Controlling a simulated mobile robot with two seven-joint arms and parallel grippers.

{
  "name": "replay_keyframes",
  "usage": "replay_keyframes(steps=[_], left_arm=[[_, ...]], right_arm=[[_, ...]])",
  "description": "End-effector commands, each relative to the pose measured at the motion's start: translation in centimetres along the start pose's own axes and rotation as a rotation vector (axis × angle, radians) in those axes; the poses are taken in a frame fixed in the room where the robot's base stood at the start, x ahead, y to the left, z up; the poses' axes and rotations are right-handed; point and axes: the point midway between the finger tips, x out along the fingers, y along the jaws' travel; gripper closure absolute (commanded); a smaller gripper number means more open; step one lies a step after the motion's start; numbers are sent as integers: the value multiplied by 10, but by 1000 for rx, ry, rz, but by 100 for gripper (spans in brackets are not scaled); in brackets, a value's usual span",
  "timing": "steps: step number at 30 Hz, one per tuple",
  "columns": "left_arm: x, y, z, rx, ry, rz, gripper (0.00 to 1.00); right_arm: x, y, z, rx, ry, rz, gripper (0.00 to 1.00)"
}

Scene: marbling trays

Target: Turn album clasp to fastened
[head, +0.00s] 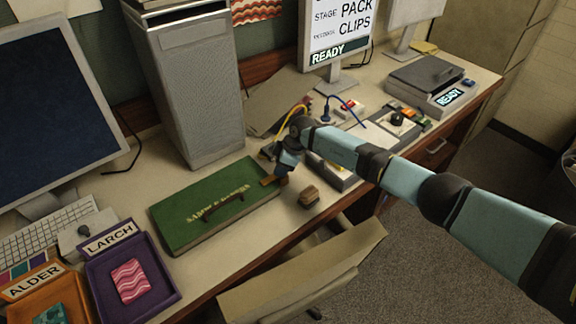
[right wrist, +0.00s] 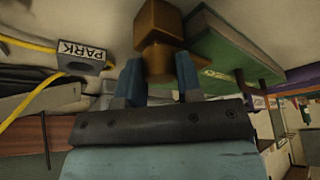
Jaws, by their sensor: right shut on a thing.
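The green album (head: 190,224) lies flat on the desk, with gold lettering and a dark handle on its cover. Its brown clasp (head: 268,181) shows at the album's right edge, beside my right gripper (head: 282,177). In the right wrist view, my right gripper (right wrist: 159,82) has its two blue fingers on either side of the brown clasp (right wrist: 158,63), shut on it. The green album (right wrist: 225,45) lies just right of the fingers there. The fingers partly hide the clasp, and I cannot tell its exact angle. My left gripper is not in view.
A small brown block (head: 309,197) stands on the desk near my right gripper. A purple LARCH tray (head: 100,300) and an orange ALDER tray (head: 20,310) are at the lower left. A grey tower (head: 190,90) stands behind the album. A PARK label (right wrist: 82,54) and yellow cable are nearby.

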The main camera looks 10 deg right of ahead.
Motion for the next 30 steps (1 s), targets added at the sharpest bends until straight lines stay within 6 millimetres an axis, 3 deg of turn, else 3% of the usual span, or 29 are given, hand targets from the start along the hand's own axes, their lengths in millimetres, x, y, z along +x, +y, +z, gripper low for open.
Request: replay_keyframes(steps=[12,13,16,25,30], left_arm=[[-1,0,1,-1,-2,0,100],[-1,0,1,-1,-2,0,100],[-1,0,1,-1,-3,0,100],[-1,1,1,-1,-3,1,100],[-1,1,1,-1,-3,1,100]], right_arm=[[1,0,-1,6,0,2,100],[1,0,-1,6,0,2,65],[1,0,-1,5,0,2,42],[-1,0,-2,4,1,2,42],[-19,1,-1,3,2,4,42]])
